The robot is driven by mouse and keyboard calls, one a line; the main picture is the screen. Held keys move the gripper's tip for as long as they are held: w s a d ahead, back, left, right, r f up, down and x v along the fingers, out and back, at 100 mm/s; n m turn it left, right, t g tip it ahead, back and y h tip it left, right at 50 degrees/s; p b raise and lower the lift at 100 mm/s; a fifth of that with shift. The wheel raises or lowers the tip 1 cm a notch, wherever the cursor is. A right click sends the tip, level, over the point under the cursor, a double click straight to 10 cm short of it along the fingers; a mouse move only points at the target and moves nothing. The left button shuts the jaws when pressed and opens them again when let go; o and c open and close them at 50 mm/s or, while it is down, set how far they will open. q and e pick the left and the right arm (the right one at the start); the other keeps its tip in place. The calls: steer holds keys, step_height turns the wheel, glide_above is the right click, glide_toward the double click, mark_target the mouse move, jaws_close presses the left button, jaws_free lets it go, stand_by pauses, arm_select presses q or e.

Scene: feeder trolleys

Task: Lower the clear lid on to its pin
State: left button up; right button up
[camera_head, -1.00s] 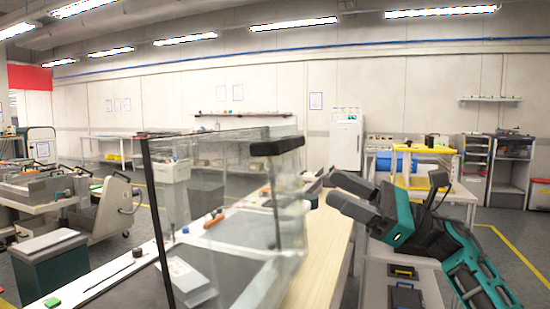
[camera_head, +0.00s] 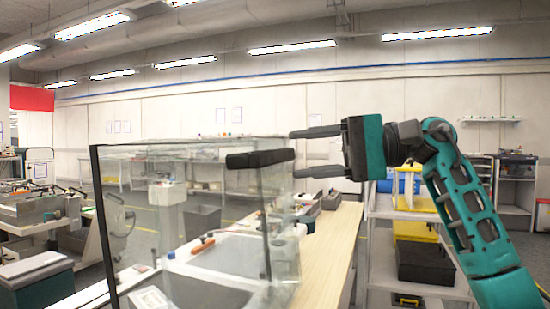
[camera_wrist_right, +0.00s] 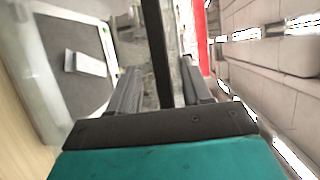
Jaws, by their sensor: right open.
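The clear lid (camera_head: 140,215) stands raised over a box on the bench, with a dark edge down its left side. A black handle (camera_head: 260,158) sits at its top right corner. My right gripper (camera_head: 293,153) is open just right of the handle, fingers pointing left, one higher and one lower than the handle. In the right wrist view, a dark bar (camera_wrist_right: 158,50) runs between the open fingers (camera_wrist_right: 160,85); I cannot tell whether they touch it. I cannot make out the pin. My left gripper is not in view.
A wooden bench top (camera_head: 335,245) runs beside the lid. An orange-handled tool (camera_head: 203,245) lies behind the clear panel. A trolley with yellow and black bins (camera_head: 425,262) stands right, under my right arm. Another trolley (camera_head: 40,210) stands at the left.

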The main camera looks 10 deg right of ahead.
mark_target(281, 156)
steer(key=x, duration=0.5)
steer(key=shift+a, duration=0.15)
jaws_close()
stand_by(0.4)
